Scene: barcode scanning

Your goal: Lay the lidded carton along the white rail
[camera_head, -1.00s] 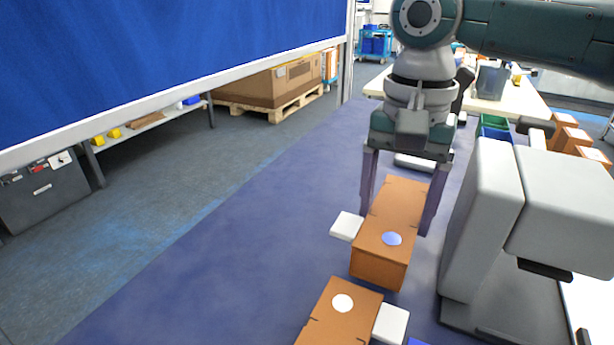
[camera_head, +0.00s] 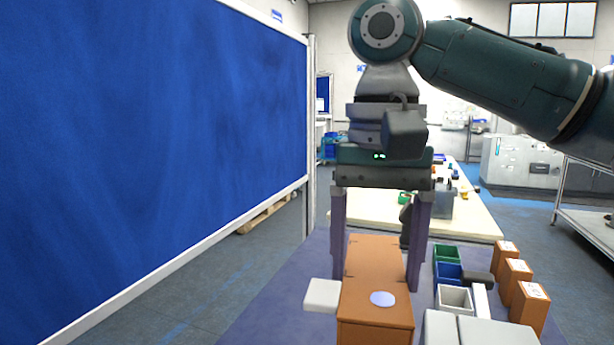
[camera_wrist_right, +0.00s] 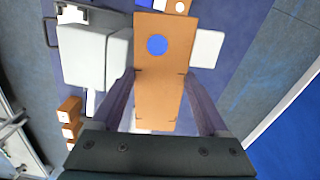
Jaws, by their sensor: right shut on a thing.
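A long brown carton (camera_head: 375,290) with slit marks in its top and a round blue spot (camera_head: 382,298) is between the fingers of my right gripper (camera_head: 378,270). The right gripper points down and is shut on the carton across its width. In the right wrist view the carton (camera_wrist_right: 160,85) runs between both fingers. I cannot tell whether its underside touches the table. A white block (camera_head: 322,295) shows close to its left side; it also shows in the wrist view (camera_wrist_right: 206,48). I cannot make out which white piece is the rail. My left gripper is out of view.
A grey-white machine (camera_head: 478,330) stands at the right, near the carton. Behind it are green (camera_head: 446,254), blue (camera_head: 449,272) and white (camera_head: 454,298) bins and several upright brown boxes (camera_head: 515,275). A blue panel (camera_head: 170,150) borders the left.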

